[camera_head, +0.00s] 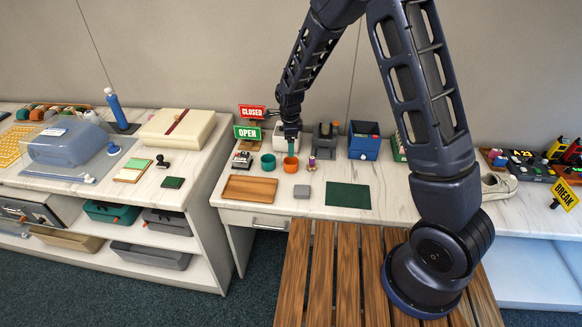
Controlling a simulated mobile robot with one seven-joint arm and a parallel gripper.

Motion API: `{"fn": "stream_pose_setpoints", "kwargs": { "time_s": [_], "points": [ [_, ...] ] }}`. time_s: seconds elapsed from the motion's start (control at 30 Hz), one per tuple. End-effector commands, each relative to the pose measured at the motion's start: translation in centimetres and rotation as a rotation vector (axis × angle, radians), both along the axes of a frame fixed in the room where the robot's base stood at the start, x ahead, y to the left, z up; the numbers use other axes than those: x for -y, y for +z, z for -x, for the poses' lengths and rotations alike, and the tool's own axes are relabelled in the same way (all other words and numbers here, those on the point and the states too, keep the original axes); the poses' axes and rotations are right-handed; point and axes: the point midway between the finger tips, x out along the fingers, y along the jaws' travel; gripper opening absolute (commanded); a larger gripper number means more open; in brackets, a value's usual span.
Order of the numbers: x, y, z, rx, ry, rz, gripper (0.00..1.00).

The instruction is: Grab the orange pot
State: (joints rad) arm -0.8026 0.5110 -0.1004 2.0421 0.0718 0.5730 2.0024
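The orange pot (290,166) is a small round cup on the white marbled table. My gripper (291,151) points straight down directly over the pot, with its tips at or just inside the rim. The gripper is small in this view, so I cannot tell whether its fingers are open or shut, or whether they touch the pot. A teal pot (268,163) of similar size stands close to the left of the orange pot.
A blue bin (364,141) is behind right; OPEN (247,132) and CLOSED (252,112) signs are behind left.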

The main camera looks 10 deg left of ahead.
Motion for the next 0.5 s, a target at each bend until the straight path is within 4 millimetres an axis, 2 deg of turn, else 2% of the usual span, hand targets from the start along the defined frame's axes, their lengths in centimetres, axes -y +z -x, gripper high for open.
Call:
{"fn": "stream_pose_setpoints", "kwargs": {
  "time_s": [0.4,0.5],
  "points": [
    [0.1,-4.9,-0.2,-0.001,-0.001,0.001,0.81],
    [0.1,-5.5,-0.2,-0.001,-0.001,0.001,0.81]
  ]
}}
